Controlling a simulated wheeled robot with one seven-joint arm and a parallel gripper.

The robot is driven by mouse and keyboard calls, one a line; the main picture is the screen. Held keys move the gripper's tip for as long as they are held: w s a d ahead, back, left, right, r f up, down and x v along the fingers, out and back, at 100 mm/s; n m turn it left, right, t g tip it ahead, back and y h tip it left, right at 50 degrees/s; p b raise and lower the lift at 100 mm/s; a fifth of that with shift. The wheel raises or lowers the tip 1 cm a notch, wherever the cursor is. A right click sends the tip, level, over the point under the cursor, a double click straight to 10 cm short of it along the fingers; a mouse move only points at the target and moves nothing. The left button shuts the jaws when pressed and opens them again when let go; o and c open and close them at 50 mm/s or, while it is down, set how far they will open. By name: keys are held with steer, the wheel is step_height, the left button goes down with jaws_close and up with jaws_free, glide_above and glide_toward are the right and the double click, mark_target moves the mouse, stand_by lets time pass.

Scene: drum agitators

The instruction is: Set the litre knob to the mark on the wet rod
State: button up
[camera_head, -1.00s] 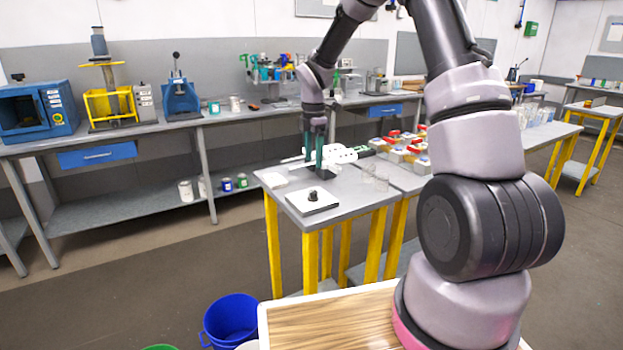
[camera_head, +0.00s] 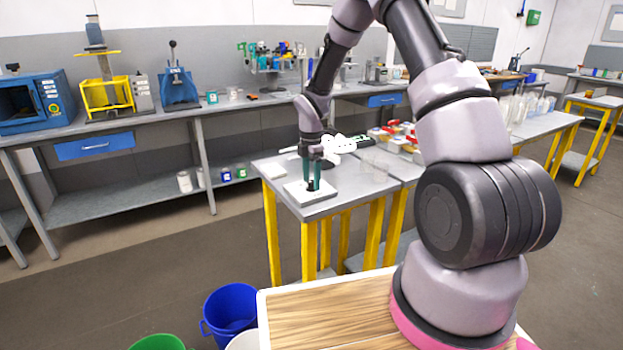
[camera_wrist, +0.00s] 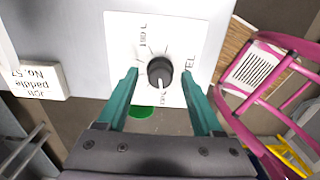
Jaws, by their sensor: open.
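The litre knob is a black round knob (camera_wrist: 160,70) with a pale pointer, on a white dial plate (camera_wrist: 122,35) printed with litre marks. In the wrist view the pointer points down, toward the lower edge of the plate. In the head view the plate (camera_head: 292,191) lies on the grey table. My gripper (camera_wrist: 160,76) is open, its green fingers on either side of the knob; I cannot tell whether they touch it. It also shows in the head view (camera_head: 312,188), pointing down over the plate. I cannot make out the wet rod.
A white label block (camera_wrist: 36,82) stands left of the plate in the wrist view. In the head view, glassware (camera_head: 375,163) and red-topped items (camera_head: 395,130) stand right of my gripper. A blue bucket (camera_head: 230,309) stands on the floor in front.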

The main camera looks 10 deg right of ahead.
jaws_close()
